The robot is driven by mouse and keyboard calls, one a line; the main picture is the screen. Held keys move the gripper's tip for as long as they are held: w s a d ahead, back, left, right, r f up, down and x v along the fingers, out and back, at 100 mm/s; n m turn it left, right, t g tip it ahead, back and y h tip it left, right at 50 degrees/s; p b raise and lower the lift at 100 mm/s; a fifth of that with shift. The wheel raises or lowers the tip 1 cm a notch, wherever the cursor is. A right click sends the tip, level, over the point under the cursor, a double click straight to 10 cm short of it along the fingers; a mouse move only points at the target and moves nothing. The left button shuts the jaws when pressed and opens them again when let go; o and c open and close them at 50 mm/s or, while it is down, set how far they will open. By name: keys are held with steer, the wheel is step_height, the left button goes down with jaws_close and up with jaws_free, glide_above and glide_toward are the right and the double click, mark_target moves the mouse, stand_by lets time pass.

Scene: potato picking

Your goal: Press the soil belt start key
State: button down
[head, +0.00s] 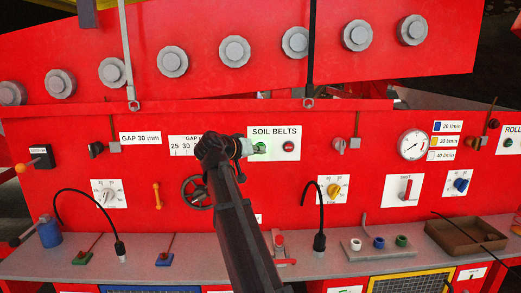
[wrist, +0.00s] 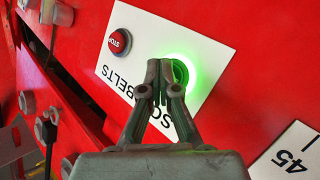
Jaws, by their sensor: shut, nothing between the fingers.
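The soil belts plate (head: 274,135) is a white label on the red panel; it also shows in the wrist view (wrist: 140,28). The green start key (head: 261,147) is on its left part, and its ring (wrist: 191,66) glows bright green in the wrist view. The red stop key (head: 289,147) is on its right, marked STOP in the wrist view (wrist: 120,40). My gripper (head: 250,147) is shut and empty, its fingertips (wrist: 161,70) at the start key and covering part of it. I cannot tell whether they touch it.
Left of the plate is a gap scale label (head: 183,147); below it is a handwheel (head: 196,191). A gauge (head: 413,144) and several knobs are on the panel. A grey shelf (head: 200,260) below carries tools and a brown tray (head: 455,238).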

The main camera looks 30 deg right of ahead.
steer(key=shift+s+a, duration=0.3)
steer(key=shift+s, duration=0.4)
steer(key=shift+s, duration=0.1)
steer(key=s, duration=0.1)
steer(key=s+a, duration=0.1)
steer(key=s, duration=0.1)
steer(key=s+a, duration=0.1)
steer(key=shift+s, duration=0.2)
stand_by(0.7)
